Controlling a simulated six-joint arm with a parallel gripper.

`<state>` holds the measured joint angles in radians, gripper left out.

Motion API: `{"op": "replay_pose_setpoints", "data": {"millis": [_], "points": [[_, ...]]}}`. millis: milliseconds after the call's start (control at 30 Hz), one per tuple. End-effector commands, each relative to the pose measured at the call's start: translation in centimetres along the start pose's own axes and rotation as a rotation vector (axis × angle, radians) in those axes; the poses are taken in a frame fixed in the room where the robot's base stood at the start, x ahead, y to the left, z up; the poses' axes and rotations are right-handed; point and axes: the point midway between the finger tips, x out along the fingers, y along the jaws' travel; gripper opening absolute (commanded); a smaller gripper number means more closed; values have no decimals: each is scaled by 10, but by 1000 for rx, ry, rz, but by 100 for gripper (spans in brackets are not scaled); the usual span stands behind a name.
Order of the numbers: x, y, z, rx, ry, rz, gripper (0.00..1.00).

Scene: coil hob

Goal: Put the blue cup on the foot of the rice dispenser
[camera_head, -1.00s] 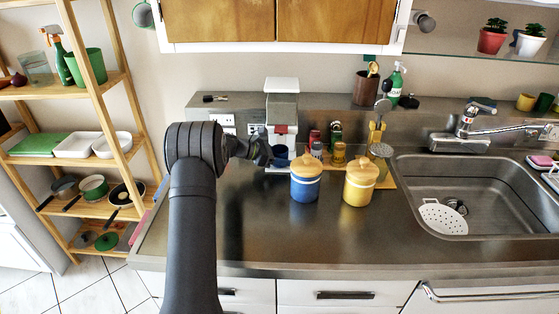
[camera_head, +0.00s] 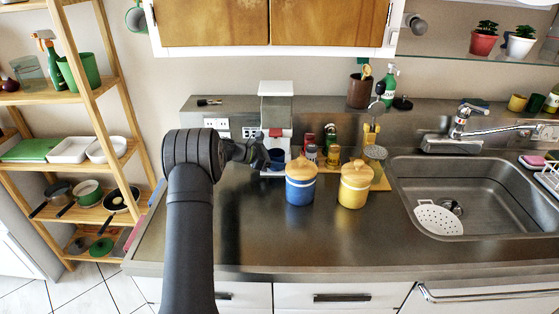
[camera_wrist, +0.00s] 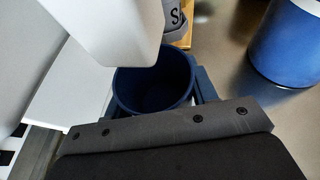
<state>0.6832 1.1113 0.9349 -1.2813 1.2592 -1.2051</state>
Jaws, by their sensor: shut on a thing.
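The blue cup (camera_wrist: 155,88) is upright and open at the top in the wrist view, and looks empty. In the head view only a little of the cup (camera_head: 278,155) shows beside my gripper (camera_head: 267,157). My gripper is shut on the cup, with fingers on both sides of it in the wrist view. The rice dispenser (camera_head: 277,104) is a white and grey tower against the back ledge. The cup is at its front, low under its overhanging white part (camera_wrist: 120,25). The foot is mostly hidden; I cannot tell whether the cup touches it.
A blue jar (camera_head: 300,190) and a yellow jar (camera_head: 354,190) with tan lids stand to the right, close to my gripper. Small bottles (camera_head: 332,156) stand behind them. The sink (camera_head: 480,200) is farther right. The counter in front is clear.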

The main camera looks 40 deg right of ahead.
Motion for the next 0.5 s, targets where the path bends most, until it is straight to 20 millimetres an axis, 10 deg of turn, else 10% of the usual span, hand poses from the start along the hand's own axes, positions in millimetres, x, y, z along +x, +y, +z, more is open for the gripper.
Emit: {"op": "replay_pose_setpoints", "data": {"millis": [333, 367, 500], "points": [[2, 0, -4, -2, 2, 0, 30], [2, 0, -4, -2, 2, -1, 54], [2, 0, -4, -1, 2, 0, 77]]}}
